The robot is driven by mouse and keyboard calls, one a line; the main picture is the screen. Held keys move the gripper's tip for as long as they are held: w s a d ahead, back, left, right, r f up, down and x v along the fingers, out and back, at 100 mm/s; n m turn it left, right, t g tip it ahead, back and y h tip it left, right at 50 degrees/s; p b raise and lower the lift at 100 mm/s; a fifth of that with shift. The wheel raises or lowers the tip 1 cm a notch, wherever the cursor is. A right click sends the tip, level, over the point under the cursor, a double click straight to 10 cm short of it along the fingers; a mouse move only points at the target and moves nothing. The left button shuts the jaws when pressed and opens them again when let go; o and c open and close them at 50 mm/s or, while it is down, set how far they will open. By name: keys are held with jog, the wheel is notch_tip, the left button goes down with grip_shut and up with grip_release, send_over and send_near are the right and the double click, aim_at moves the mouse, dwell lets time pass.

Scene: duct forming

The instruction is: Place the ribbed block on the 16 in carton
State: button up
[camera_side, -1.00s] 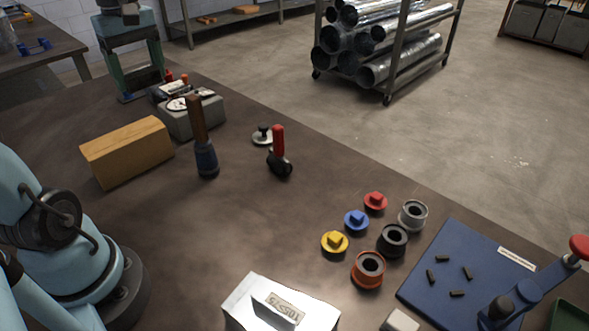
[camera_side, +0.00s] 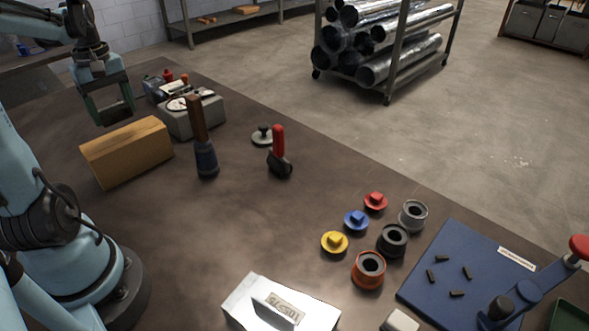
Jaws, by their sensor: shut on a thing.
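My gripper (camera_side: 109,105) is at the upper left, pointing down with two long dark green fingers. It is shut on a narrow dark thing (camera_side: 113,114) that spans its fingertips. This may be the ribbed block, but I cannot make out ribs at this size. A plain tan box (camera_side: 127,152), which looks like the carton, lies on the table just below the gripper in the picture. I see no size mark on it. The held thing appears above and behind the box's top, apart from it; the exact gap is unclear.
A grey scale-like unit (camera_side: 192,116) stands right of the gripper. A wooden-handled tool (camera_side: 202,140) and a red-handled tool (camera_side: 279,152) stand further right. Several spools and caps (camera_side: 369,269), a white box (camera_side: 279,306) and a blue board (camera_side: 466,272) lie nearer. The middle table is clear.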

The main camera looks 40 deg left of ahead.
aim_at(112, 108)
jog(key=shift+a+f, duration=0.15)
jog(key=shift+f, duration=1.95)
jog(key=o, duration=1.4)
jog(key=shift+f, duration=0.1)
notch_tip(112, 108, up, 12)
jog(key=shift+r, duration=0.15)
